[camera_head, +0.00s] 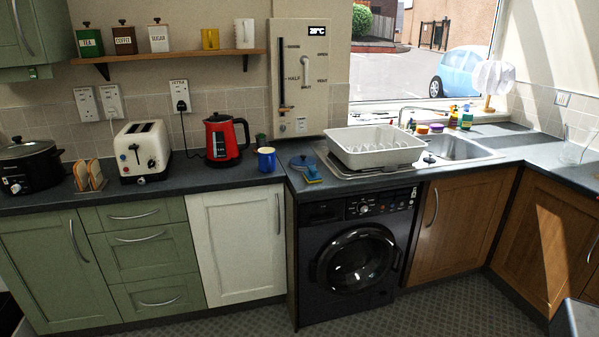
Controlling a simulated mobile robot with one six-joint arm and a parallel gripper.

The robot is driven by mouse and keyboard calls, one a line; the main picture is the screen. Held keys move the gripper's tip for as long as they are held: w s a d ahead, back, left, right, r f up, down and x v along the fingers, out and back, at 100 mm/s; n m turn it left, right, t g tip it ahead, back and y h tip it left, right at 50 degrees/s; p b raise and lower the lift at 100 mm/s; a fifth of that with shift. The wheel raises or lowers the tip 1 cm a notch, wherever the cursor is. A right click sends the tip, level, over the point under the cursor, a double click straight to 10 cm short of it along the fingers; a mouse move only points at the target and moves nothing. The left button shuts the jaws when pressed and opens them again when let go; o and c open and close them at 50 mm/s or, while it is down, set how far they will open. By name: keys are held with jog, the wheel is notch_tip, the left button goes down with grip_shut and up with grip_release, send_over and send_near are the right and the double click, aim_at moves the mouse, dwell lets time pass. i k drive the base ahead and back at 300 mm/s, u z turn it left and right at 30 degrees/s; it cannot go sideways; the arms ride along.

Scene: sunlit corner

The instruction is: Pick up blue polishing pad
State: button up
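A small blue round item (303,161), which looks like the blue polishing pad, lies on the dark worktop just left of the sink's draining area. A flat blue piece with a yellow edge (313,179) lies against its front side; I cannot tell whether the two are joined. A blue mug (266,159) stands close to their left. My gripper does not show in this view.
A white dish rack (375,146) stands right of the pad, beside the sink (452,148). A red kettle (225,138) and a toaster (141,150) stand left. A black washing machine (357,256) sits below. The patterned floor in front is clear.

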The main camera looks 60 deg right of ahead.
aim_at(312, 176)
jog(key=z, duration=0.25)
jog(key=i, duration=1.3)
jog(key=z, duration=0.5)
